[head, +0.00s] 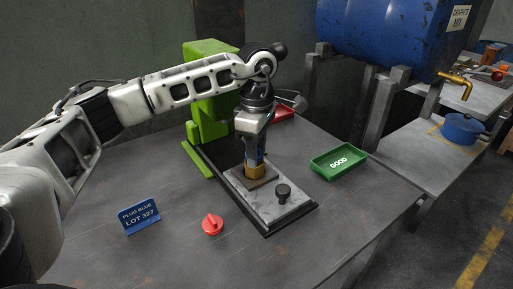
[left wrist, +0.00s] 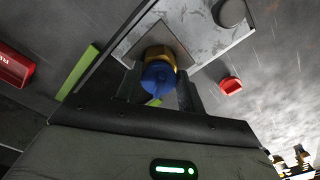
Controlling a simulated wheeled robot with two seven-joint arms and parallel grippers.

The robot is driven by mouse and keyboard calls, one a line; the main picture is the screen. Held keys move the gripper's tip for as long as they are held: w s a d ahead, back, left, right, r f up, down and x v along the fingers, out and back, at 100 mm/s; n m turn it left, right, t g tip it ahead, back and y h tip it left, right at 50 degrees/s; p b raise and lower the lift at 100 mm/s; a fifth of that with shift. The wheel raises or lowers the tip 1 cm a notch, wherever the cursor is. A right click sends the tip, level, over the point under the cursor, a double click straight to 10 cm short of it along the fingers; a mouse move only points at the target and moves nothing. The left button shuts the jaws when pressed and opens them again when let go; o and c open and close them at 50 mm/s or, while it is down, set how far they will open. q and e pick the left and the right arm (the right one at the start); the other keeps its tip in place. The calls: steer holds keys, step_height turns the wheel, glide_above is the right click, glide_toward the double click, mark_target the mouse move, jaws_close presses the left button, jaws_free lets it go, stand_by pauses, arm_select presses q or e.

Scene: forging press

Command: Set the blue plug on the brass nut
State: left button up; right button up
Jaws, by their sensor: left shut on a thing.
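My left gripper (head: 254,155) points down over the press bed and is shut on the blue plug (left wrist: 159,77). In the left wrist view the plug sits between the two fingers. The brass nut (head: 257,171) stands on a square plate on the press bed, directly below the fingers. The nut also shows in the left wrist view (left wrist: 158,52), just behind the plug. The plug appears at or just above the top of the nut; whether they touch I cannot tell. My right gripper is not in view.
The green press (head: 208,85) stands behind the bed (head: 285,207), which carries a black knob (head: 283,192). A red knob (head: 212,224), a blue lot sign (head: 139,215) and a green GOOD tray (head: 338,162) stand on the table. A red tray (head: 284,113) is partly hidden behind my arm.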

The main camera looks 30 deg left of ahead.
arm_select(q)
steer(key=shift+f, duration=0.3)
steer(key=o, duration=0.7)
steer(key=shift+r, duration=0.1)
